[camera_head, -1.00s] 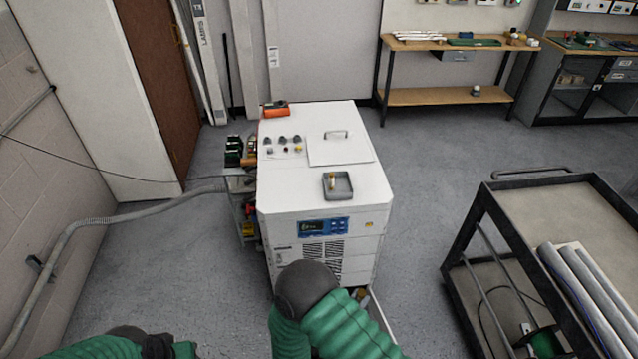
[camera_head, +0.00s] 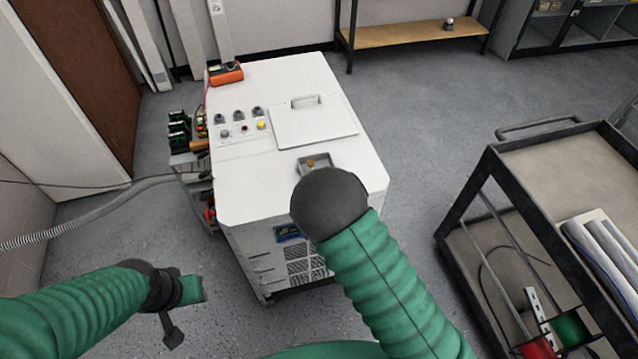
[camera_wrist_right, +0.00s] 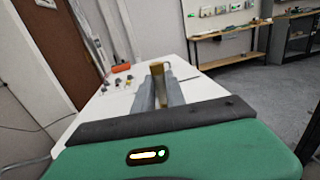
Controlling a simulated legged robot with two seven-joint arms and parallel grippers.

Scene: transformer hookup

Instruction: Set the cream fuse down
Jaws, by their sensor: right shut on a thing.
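The cream fuse (camera_wrist_right: 157,74) shows in the right wrist view as a small upright piece with a tan-gold end. My right gripper (camera_wrist_right: 159,88) is shut on it, its two grey fingers on either side.
On the cabinet top are a raised panel with a handle (camera_head: 313,122), several knobs and buttons, and an orange meter (camera_head: 226,73). A dark cart (camera_head: 545,150) stands at the right with tubes on it. Floor is clear between cabinet and cart.

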